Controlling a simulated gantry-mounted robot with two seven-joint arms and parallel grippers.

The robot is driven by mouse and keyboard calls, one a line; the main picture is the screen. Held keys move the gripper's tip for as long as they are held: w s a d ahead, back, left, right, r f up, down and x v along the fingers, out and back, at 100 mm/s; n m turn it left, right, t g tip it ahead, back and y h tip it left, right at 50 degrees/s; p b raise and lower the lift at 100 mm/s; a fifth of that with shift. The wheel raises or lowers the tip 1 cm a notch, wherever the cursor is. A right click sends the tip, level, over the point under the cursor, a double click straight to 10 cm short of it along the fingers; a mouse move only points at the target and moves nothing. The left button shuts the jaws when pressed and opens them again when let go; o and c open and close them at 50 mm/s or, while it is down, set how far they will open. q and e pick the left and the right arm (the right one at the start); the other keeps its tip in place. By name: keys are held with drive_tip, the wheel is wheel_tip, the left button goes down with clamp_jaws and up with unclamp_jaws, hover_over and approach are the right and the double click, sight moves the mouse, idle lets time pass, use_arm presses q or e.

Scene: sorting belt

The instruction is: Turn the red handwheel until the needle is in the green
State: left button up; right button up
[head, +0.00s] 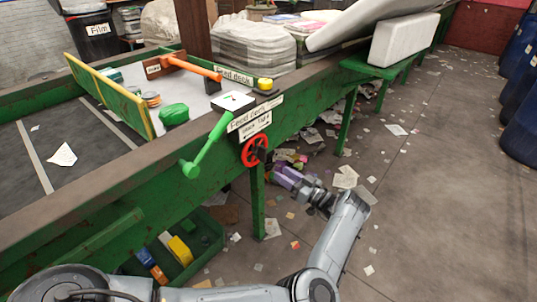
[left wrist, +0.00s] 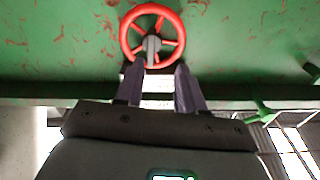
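The red handwheel (head: 255,151) is on the side of the green deck frame, below the labels. In the left wrist view the handwheel (left wrist: 177,24) shows its spokes and a grey hub, upright against the green panel. A small white dial (head: 232,101) with dark and green marks sits on top of the deck edge; its needle is too small to read. My left gripper (head: 277,169) is just right of and below the wheel. In the left wrist view its two fingers (left wrist: 159,68) are apart, tips near the wheel's lower rim; contact cannot be told. My right gripper is not in view.
A green lever (head: 207,147) slants out left of the wheel. An orange lever (head: 190,67) and a yellow button (head: 265,84) are on the deck. A green leg (head: 257,200) stands below the wheel.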

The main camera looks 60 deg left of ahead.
sight(266, 152)
use_arm(q)
drive_tip(key=shift+n+h, duration=0.4)
drive_tip(key=shift+n, duration=0.2)
drive_tip(key=a+r+b, duration=0.1)
drive_tip(key=a, duration=0.2)
drive_tip(key=s+a+r, duration=0.1)
drive_tip(key=a, duration=0.2)
drive_tip(key=a+r+b, duration=0.1)
drive_tip(key=a, duration=0.2)
drive_tip(key=shift+s+a+r+b, duration=0.2)
drive_tip(key=shift+a+r+b, duration=0.1)
drive_tip(key=shift+a, duration=0.1)
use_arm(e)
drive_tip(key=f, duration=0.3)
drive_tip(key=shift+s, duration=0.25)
use_arm(q)
clamp_jaws()
